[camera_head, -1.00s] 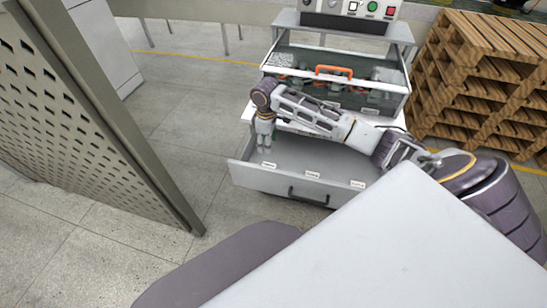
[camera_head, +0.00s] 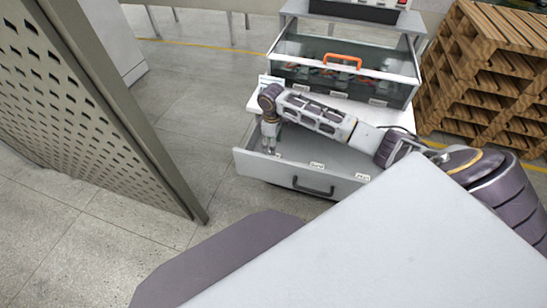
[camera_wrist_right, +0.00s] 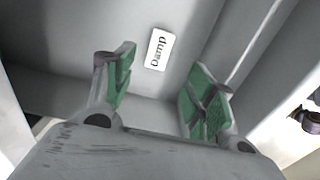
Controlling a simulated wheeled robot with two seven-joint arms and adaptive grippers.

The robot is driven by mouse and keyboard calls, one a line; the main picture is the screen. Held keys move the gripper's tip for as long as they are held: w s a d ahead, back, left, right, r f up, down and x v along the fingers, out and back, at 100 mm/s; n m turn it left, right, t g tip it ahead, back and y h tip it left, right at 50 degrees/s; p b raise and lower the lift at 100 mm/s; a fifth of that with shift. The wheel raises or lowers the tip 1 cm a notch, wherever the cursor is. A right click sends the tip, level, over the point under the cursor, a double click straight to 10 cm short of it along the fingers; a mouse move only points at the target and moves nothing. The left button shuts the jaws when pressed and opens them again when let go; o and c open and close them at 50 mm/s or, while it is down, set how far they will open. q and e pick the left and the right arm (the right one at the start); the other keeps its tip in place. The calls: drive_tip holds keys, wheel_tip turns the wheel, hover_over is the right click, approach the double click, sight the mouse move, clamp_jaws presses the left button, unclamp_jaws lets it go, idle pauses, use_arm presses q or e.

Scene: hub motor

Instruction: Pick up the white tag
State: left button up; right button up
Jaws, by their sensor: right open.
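The white tag (camera_wrist_right: 159,49), printed "Damp", lies flat on a grey drawer surface in the right wrist view. It is beyond the fingertips, roughly between them in line. My right gripper (camera_wrist_right: 160,85) has its green-padded fingers apart, with nothing between them. In the head view my right gripper (camera_head: 268,148) points down at the left end of the open drawer (camera_head: 333,152). The gripper area hides any label at the left end. My left gripper is not in view.
Wooden pallets (camera_head: 490,80) are at the right. A perforated panel (camera_head: 85,110) stands at the left. Open floor (camera_head: 190,150) lies between the panel and the drawers.

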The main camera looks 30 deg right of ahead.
drive_tip(key=shift+f, duration=1.2)
drive_tip(key=shift+f+b, duration=0.35)
drive_tip(key=shift+f, duration=0.2)
drive_tip(key=shift+w+d+f, duration=0.1)
drive_tip(key=shift+f, duration=0.65)
drive_tip(key=shift+f+b, duration=0.3)
drive_tip(key=shift+f, duration=0.75)
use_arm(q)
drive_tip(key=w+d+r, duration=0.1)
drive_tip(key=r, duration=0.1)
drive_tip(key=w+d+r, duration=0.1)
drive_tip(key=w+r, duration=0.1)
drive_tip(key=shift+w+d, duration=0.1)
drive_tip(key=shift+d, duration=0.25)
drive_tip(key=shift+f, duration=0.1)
use_arm(e)
drive_tip(key=shift+c, duration=0.3)
drive_tip(key=c, duration=0.8)
